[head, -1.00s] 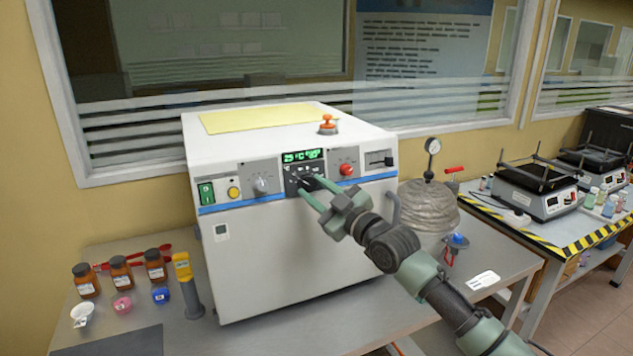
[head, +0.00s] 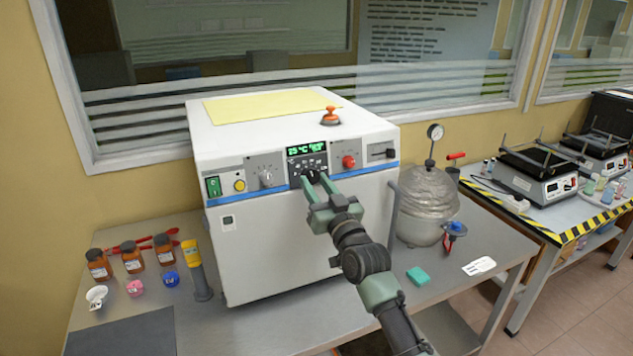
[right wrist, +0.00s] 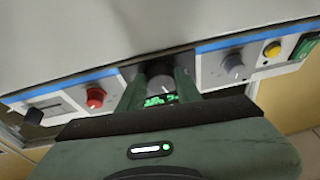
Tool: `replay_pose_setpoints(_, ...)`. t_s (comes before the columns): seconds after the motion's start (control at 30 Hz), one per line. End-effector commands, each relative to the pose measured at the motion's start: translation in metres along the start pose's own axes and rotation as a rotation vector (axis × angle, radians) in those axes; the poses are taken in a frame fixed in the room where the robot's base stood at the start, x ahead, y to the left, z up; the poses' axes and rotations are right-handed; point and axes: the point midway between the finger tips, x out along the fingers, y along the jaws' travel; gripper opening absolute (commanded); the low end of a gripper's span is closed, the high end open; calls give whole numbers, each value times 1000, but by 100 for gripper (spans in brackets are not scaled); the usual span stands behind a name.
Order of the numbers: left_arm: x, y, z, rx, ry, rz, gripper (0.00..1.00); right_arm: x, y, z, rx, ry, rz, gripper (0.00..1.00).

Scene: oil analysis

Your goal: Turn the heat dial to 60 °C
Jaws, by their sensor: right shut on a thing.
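The white oven-like machine (head: 270,245) stands on the bench with a control panel across its upper front. The black heat dial (head: 313,175) sits below a lit green display (head: 307,150), which seems to start with 25 °C; its other digits are too small to read. My right gripper (head: 314,180) is shut on the dial, one finger on each side. In the right wrist view the dark dial (right wrist: 161,77) shows between the two fingers, with the green display partly hidden behind the gripper. My left gripper is out of view.
A grey knob (head: 267,178) is left of the dial and a red knob (head: 348,161) is right of it. A metal vessel with a gauge (head: 425,205) stands to the machine's right. Brown bottles (head: 132,257) and small cups are at the left.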

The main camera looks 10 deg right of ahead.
Motion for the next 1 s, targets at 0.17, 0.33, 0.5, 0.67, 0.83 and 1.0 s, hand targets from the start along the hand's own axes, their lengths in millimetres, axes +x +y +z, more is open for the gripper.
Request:
replay_pose_setpoints(0.17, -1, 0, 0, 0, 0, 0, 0, 0, 0, -1, 8, 2, 3, 0)
replay_pose_setpoints(0.33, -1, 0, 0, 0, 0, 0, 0, 0, 0, -1, 8, 3, 3, 0)
replay_pose_setpoints(0.5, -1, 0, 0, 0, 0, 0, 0, 0, 0, -1, 7, 3, 3, 53)
replay_pose_setpoints(0.67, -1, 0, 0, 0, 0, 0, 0, 0, 0, -1, 7, 3, 3, 56)
replay_pose_setpoints(0.83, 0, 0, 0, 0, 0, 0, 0, -1, 0, 0, 7, 2, 3, 56)
replay_pose_setpoints(1.0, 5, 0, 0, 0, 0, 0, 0, -15, 0, 2, 7, 3, 3, 56)
